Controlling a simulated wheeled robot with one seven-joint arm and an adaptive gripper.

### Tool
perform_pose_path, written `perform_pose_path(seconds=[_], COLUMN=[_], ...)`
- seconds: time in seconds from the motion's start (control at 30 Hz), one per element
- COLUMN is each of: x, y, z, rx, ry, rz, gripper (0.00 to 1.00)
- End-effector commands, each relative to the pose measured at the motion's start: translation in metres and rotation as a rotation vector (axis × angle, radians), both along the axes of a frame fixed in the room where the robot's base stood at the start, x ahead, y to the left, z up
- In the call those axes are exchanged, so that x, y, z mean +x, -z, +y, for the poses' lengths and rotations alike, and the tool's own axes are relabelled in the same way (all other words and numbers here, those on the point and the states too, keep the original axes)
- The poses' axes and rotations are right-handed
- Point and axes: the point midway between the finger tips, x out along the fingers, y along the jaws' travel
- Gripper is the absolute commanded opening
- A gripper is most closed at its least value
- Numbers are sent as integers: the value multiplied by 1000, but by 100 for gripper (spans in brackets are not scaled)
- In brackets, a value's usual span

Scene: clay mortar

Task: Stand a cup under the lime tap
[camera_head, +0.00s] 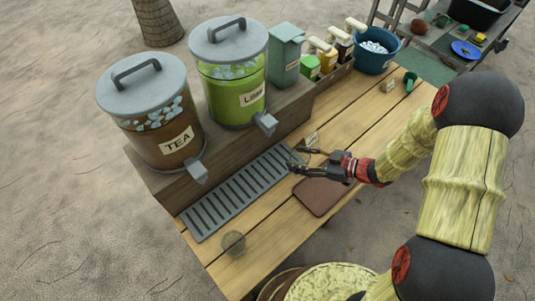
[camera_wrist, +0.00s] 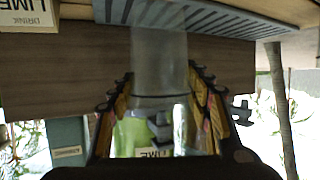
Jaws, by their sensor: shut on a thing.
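The lime dispenser (camera_head: 232,85) is a clear green-filled tank with a grey lid, and its grey tap (camera_head: 266,123) juts over the table side. My gripper (camera_head: 298,158) is at the right end of the slotted drip tray (camera_head: 220,206), to the right of and nearer than the lime tap. In the wrist view my gripper (camera_wrist: 160,98) is shut on a clear, frosted cup (camera_wrist: 158,62), with a finger on each side. The cup is hard to make out in the head view. Another see-through cup (camera_head: 233,243) stands on the table near the tray's front end.
The tea dispenser (camera_head: 153,115) stands left of the lime one on a wooden ledge. A brown mat (camera_head: 322,196) lies below my gripper, and a small card (camera_head: 312,139) stands beyond it. Bottles and a blue ice bucket (camera_head: 375,50) are at the back.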

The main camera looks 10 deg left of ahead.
Motion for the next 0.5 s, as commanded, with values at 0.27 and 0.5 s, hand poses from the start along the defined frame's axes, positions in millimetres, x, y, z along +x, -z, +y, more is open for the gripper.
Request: perform_pose_path(seconds=[0.27,0.5], x=[22,37], y=[3,2], z=[66,107], rx=[-1,-1], ry=[-5,0], rz=[-2,-1], gripper=[26,26])
